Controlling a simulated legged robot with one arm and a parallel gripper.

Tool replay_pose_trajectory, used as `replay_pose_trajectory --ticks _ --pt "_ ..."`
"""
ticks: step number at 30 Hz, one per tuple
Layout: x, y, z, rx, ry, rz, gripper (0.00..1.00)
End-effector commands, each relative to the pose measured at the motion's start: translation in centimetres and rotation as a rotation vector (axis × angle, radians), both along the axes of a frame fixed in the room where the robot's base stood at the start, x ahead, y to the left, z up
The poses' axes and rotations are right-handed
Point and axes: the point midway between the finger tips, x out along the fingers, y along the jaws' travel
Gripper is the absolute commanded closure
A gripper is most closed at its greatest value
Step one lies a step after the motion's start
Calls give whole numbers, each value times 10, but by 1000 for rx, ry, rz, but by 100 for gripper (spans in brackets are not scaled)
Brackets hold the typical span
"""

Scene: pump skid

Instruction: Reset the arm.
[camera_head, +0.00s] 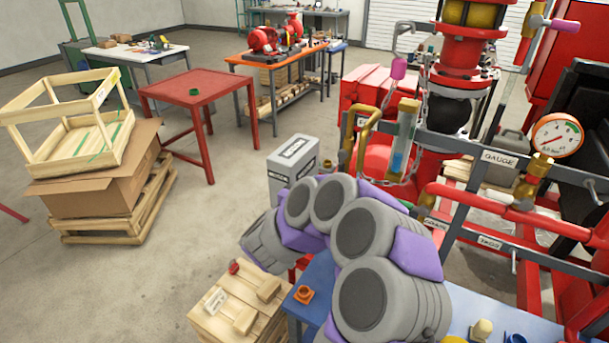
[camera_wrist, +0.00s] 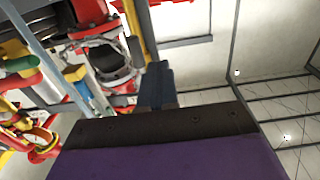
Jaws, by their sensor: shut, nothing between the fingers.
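My arm, grey with purple links, is bent in the lower middle of the head view, above a blue table (camera_head: 470,307). My gripper (camera_wrist: 157,70) shows in the wrist view as dark fingers beyond a black plate and purple body. The fingers are together and hold nothing. I cannot make out the fingers in the head view. The wrist view is tilted, with red and yellow pump parts on its left and a pale wall on its right.
The red pump skid with its gauge (camera_head: 557,135) fills the right side. A wooden box (camera_head: 240,315) and a grey container (camera_head: 291,165) stand near my arm. A red table (camera_head: 187,87) and wooden crate (camera_head: 60,157) are at left. Floor between them is clear.

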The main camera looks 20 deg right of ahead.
Motion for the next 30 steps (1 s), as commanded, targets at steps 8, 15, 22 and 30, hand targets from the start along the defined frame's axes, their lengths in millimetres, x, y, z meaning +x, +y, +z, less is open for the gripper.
replay_pose_trajectory --ticks 8,15,22,30 --pt "7 9 4 35 -7 52 100" --pt "35 79 31 225 -8 386 100" --pt "23 168 50 388 106 744 100" --pt "-49 240 48 506 384 1042 100"
